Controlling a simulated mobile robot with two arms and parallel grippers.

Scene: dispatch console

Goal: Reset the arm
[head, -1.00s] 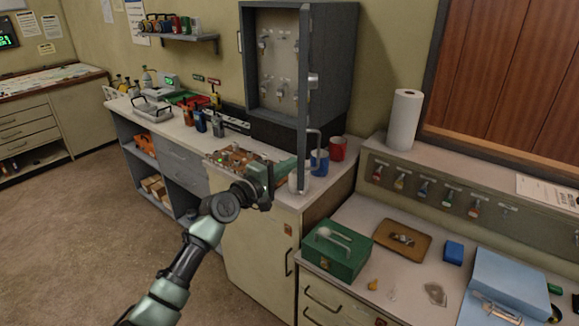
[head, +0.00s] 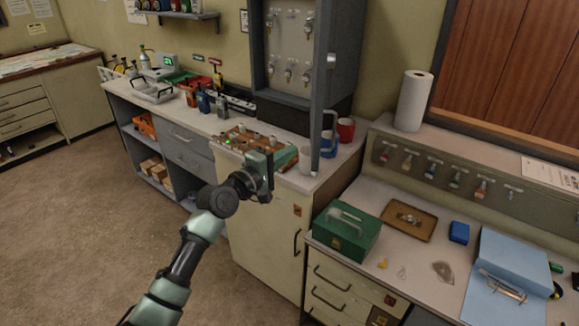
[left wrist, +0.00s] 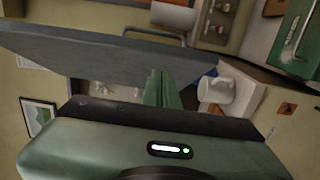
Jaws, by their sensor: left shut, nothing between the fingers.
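My left arm reaches in from the bottom left of the head view. Its gripper (head: 284,160) is in front of the white counter, near the open grey key cabinet door (head: 322,95). In the left wrist view the two green fingers (left wrist: 163,88) are together with nothing between them. The grey door (left wrist: 100,55) crosses behind them, and a white mug (left wrist: 215,92) stands to their right. Whether the fingers touch the door cannot be told. My right gripper is in neither view.
A blue mug (head: 328,145) and a red mug (head: 346,129) stand behind the door. The floor (head: 90,230) at left is clear.

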